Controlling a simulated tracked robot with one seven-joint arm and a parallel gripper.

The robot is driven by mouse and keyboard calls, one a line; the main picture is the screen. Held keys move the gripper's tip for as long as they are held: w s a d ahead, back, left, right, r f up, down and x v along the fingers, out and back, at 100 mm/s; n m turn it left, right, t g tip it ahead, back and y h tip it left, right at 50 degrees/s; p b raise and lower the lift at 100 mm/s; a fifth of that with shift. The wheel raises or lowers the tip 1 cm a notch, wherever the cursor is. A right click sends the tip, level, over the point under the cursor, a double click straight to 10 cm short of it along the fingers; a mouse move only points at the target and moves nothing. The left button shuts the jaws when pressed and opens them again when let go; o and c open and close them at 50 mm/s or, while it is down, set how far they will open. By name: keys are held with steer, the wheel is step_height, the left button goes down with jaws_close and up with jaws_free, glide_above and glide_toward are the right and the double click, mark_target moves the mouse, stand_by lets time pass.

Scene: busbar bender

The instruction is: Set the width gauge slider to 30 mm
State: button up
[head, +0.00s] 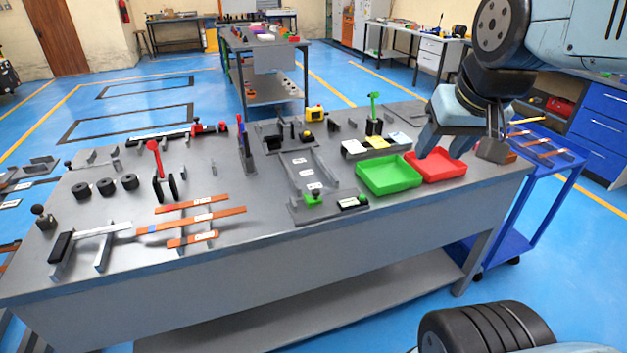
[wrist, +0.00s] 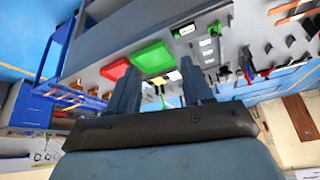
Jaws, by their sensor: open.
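A grey plate (head: 300,168) with raised side rails and a column of small white labels lies near the middle of the bench; it looks like the width gauge, but I cannot be sure. A green-knobbed piece (head: 313,198) sits at its near end and may be the slider; the label text is too small to read. The labelled plate also shows in the wrist view (wrist: 207,46). My gripper (head: 440,150) is open and empty, above the bench's right end near the red tray and well right of the plate. Its two fingers stand apart in the wrist view (wrist: 160,92).
A green tray (head: 389,188) and a red tray (head: 437,176) lie between my gripper and the plate. A red-handled tool (head: 153,147), copper-coloured bars (head: 203,215) and black rollers (head: 105,187) occupy the left. A blue cart (head: 545,170) stands right.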

steer(key=w+a+m+g, duration=0.1)
steer(key=w+a+g, duration=0.15)
steer(key=w, duration=0.55)
steer(key=m+g, duration=0.3)
steer(key=m, duration=0.2)
glide_above(316, 190)
step_height(316, 190, down, 12)
step_height(316, 190, down, 14)
steer(key=shift+s+r, duration=0.15)
steer(key=shift+r, duration=0.1)
steer(key=c, duration=0.9)
